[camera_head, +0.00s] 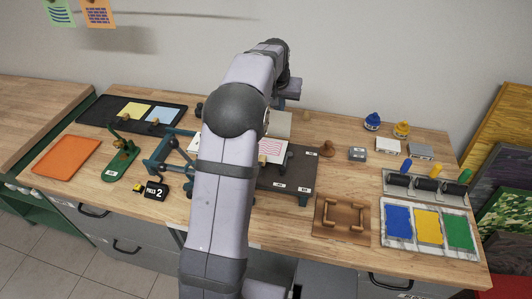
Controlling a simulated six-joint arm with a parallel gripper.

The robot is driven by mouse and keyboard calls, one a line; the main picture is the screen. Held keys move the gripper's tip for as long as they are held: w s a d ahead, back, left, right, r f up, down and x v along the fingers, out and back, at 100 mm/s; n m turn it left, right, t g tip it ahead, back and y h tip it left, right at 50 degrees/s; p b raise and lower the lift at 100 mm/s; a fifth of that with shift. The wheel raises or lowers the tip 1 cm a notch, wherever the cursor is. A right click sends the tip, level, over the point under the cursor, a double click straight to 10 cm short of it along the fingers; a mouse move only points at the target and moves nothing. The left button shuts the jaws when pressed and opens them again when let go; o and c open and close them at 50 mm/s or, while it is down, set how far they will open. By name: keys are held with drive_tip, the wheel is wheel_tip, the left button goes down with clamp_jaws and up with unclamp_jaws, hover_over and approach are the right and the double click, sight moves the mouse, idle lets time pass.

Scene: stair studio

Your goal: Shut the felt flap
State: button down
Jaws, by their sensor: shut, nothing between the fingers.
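A pale beige-grey panel (281,124), which looks like the felt flap, stands raised at the back of a dark flat bed (294,182). A white sheet with pink wavy lines (271,149) lies on the bed in front of it. My arm covers the left part of the bed and probably part of the flap. My gripper (286,101) is above and behind the raised flap, small and partly hidden by my wrist. Its fingers look shut and empty. I cannot tell whether it touches the flap.
A blue-green frame (170,151) stands left of my arm. Further left are a green stand (122,160), an orange tray (68,154) and a black tray (130,113). To the right are a brown wooden board (341,217), paint trays (429,229) and two jars (372,121). The wall is behind.

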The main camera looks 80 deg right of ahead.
sight(278, 117)
drive_tip(key=shift+a+f, duration=0.1)
idle(0.3)
drive_tip(key=shift+a+r+b, duration=0.25)
drive_tip(key=shift+a+b, duration=0.75)
drive_tip(key=shift+a, duration=0.4)
